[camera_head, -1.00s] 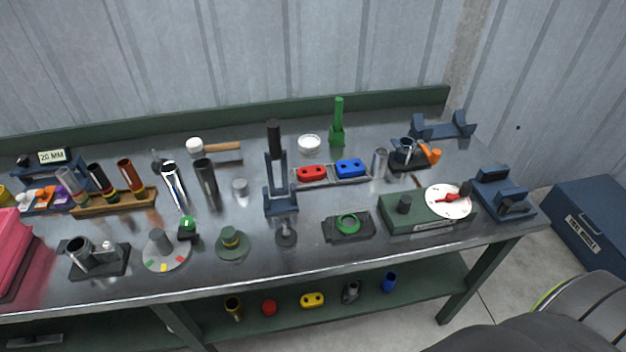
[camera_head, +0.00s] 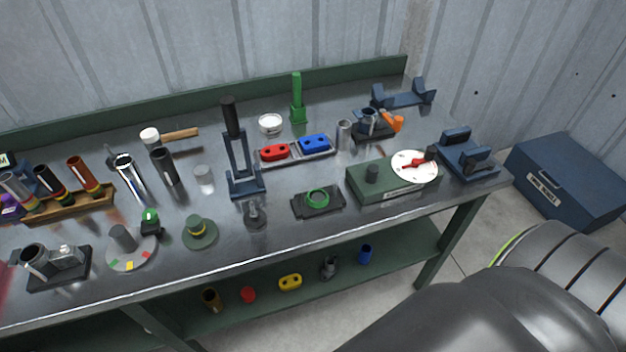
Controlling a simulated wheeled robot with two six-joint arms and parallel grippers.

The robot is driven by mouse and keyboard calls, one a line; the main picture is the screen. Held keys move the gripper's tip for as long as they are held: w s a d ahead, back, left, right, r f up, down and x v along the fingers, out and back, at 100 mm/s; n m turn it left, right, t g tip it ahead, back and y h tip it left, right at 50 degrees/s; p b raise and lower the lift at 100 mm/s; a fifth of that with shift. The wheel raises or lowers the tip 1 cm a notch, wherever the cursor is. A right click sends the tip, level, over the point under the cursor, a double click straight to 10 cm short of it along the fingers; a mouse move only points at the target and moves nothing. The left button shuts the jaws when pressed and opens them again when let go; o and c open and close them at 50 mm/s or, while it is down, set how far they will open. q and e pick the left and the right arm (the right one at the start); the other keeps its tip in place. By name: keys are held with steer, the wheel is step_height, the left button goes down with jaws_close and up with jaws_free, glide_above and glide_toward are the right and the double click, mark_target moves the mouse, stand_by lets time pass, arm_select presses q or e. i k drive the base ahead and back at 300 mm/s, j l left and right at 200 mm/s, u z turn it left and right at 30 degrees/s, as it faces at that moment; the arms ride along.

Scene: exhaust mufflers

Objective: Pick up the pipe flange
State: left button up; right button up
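Several flat, two-holed pieces look like pipe flanges. A red one (camera_head: 274,152) and a blue one (camera_head: 315,142) sit side by side on a grey tray (camera_head: 296,153) at the middle of the workbench. A similar yellow one (camera_head: 290,282) lies on the lower shelf. I cannot tell which piece the task means. Neither of my grippers is in view.
A tall dark-blue press (camera_head: 243,165) stands left of the tray. A green box with a white dial (camera_head: 414,166) stands to its right. The bench (camera_head: 280,230) is crowded. A blue chest (camera_head: 566,182) is on the floor. Large dark rounded shapes fill the bottom right.

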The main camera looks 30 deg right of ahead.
mark_target(329, 268)
steer(key=z, duration=1.2)
